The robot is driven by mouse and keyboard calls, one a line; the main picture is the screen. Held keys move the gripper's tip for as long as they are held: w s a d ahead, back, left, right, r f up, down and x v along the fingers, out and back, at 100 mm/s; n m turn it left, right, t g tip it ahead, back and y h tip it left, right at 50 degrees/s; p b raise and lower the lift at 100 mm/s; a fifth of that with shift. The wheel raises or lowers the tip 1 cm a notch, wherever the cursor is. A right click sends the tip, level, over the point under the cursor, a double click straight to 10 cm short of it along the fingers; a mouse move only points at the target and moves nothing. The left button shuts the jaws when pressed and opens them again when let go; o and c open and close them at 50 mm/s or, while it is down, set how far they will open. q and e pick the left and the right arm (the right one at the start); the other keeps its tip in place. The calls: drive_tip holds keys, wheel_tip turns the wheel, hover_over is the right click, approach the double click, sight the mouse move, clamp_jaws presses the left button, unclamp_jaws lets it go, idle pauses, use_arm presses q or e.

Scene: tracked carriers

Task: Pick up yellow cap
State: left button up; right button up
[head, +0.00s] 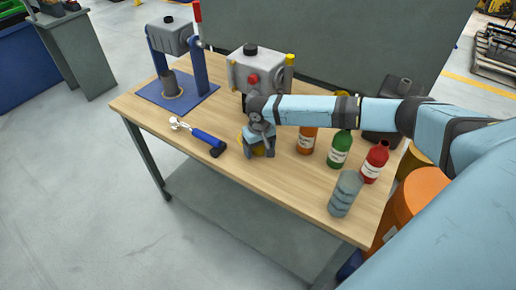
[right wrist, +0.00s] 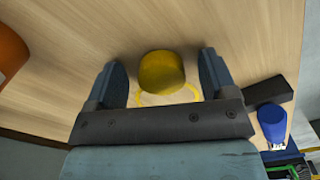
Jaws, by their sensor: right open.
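The yellow cap (right wrist: 162,72) shows in the right wrist view on the wooden table, between the two open fingers of my right gripper. There is a gap between it and each finger. A thin yellow loop (right wrist: 168,98) shows beside it, partly hidden by the gripper's palm. In the head view my right gripper (head: 260,155) points down over the middle of the table and hides most of the cap. Its fingers are apart and hold nothing. My left gripper is in neither view.
A blue-handled tool (head: 205,138) lies left of the gripper. Orange (head: 306,142), green (head: 339,150) and red (head: 375,162) bottles and a clear bottle (head: 344,193) stand to the right. A grey machine (head: 252,72) stands behind. The table's front (head: 225,180) is clear.

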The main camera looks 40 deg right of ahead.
drive_tip(key=c, duration=1)
drive_tip(key=shift+r, duration=0.15)
drive_tip(key=shift+c, duration=0.2)
